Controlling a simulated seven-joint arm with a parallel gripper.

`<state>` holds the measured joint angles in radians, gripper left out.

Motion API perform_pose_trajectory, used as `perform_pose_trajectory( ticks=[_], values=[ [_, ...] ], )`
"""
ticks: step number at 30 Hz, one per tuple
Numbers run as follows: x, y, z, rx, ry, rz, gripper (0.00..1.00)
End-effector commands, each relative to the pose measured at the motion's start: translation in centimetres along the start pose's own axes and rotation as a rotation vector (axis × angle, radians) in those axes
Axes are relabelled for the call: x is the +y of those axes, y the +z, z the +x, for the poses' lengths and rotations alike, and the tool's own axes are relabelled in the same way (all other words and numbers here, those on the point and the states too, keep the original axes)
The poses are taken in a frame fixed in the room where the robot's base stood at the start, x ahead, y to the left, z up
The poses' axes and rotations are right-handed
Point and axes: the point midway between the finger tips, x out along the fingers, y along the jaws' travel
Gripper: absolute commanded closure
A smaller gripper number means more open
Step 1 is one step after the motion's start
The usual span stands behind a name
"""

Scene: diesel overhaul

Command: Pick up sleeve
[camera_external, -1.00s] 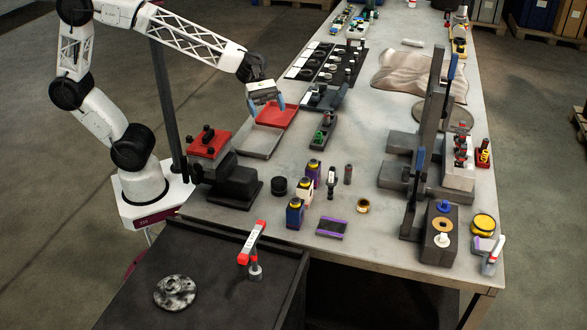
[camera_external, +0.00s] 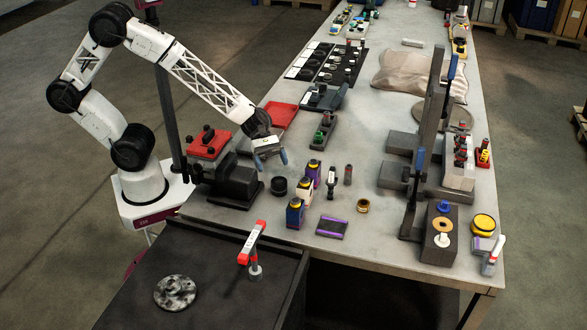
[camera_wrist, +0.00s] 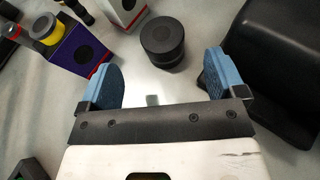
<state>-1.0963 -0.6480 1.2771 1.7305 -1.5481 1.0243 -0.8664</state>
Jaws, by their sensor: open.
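My gripper (camera_external: 271,163) is open and empty above the table, with its blue fingers pointing down; in the wrist view its fingers (camera_wrist: 160,82) stand wide apart. A short black cylinder (camera_external: 279,186) stands upright on the table just in front of and below it. In the wrist view this black cylinder (camera_wrist: 162,42) lies ahead, between the lines of the two fingers and not touched. A small brass-coloured ring (camera_external: 363,206) lies further right on the table. I cannot tell for sure which of these is the sleeve.
A dark block-like vise (camera_external: 235,182) stands close on the left and also fills the right of the wrist view (camera_wrist: 275,65). Yellow-topped boxes (camera_external: 296,212) stand right of the cylinder. A red tray (camera_external: 283,115) lies behind. A tall grey fixture (camera_external: 425,150) stands at right.

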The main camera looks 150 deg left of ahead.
Motion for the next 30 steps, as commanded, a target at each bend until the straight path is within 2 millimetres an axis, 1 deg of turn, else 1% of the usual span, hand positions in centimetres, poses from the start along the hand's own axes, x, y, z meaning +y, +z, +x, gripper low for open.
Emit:
perform_pose_trajectory(
  ticks=[3, 14, 17, 24, 30],
  values=[
    [0.0, -0.6, 0.2, 0.000, 0.000, -0.001, 0.11],
    [0.0, -0.6, 0.3, 0.000, -0.001, 0.000, 0.11],
    [0.0, -0.6, 0.8, 0.000, -0.001, 0.000, 0.11],
    [-0.1, -0.6, 2.4, 0.000, -0.001, 0.000, 0.11],
    [0.0, -0.5, 2.8, 0.000, 0.000, -0.001, 0.11]
  ],
)
